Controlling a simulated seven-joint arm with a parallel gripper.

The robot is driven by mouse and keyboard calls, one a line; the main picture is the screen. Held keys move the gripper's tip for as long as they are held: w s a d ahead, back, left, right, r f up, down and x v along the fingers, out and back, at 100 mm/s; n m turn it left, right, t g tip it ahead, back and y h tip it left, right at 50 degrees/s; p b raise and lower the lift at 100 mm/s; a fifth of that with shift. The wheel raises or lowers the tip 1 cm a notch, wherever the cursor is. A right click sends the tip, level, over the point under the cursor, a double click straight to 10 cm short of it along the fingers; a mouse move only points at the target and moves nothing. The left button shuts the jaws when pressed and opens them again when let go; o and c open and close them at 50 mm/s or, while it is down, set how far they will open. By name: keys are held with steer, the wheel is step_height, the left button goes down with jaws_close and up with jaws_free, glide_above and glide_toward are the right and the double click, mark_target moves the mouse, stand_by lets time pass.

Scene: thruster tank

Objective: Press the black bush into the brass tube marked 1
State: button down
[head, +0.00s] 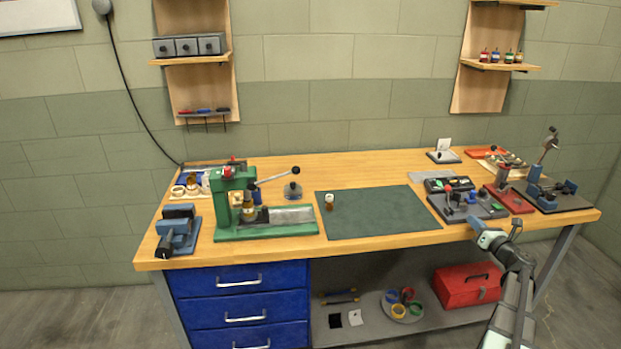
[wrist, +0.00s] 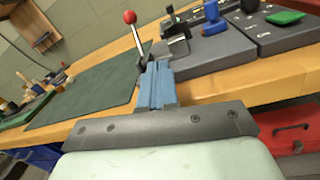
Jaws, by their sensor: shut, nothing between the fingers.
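The green press (head: 232,205) stands at the left of the bench with its lever (head: 278,178) pointing up to the right. A brass-coloured cylinder (head: 249,212) with a dark lower part stands under its ram; I cannot read a mark on it. A small piece with a pale top and brown lower part (head: 329,202) stands upright at the mat's left edge. I cannot tell which piece is the black bush. My gripper (head: 474,224) is shut and empty at the bench's front right edge, far from the press. Its blue fingers (wrist: 158,72) are together in the wrist view.
The dark green mat (head: 385,212) is otherwise clear. A grey fixture with a red-knobbed lever (head: 466,205) is close behind my gripper. A blue vise (head: 178,230) stands left of the press. More fixtures (head: 550,190) crowd the right end.

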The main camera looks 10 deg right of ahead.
steer(key=w+a+r+n+y, duration=0.1)
steer(key=w+a+y, duration=0.1)
steer(key=a, duration=0.2)
steer(key=w+a+r+n+g+y, duration=0.1)
steer(key=w+a+n+y, duration=0.1)
steer(key=a+y, duration=0.1)
steer(key=w+a+r+n+y, duration=0.1)
steer(key=w+a+r+y, duration=0.1)
steer(key=a, duration=0.3)
steer(key=shift+w+a+n, duration=0.15)
steer(key=shift+a+n, duration=0.05)
steer(key=shift+n, duration=0.2)
steer(key=w+a+r+n+g+y, duration=0.1)
steer(key=a+r+n+g+y, duration=0.2)
steer(key=a, duration=1)
steer(key=w+a+r+n+g+y, duration=0.1)
steer(key=a+r+n+g+y, duration=0.3)
steer(key=a, duration=1)
steer(key=w+a+r+n+g+y, duration=0.1)
steer(key=a+r+n+g+y, duration=0.2)
steer(key=a+g, duration=0.4)
steer(key=shift+w+a+r+n+g, duration=0.3)
steer(key=shift+a+r+n, duration=0.5)
steer(key=shift+a, duration=2.5)
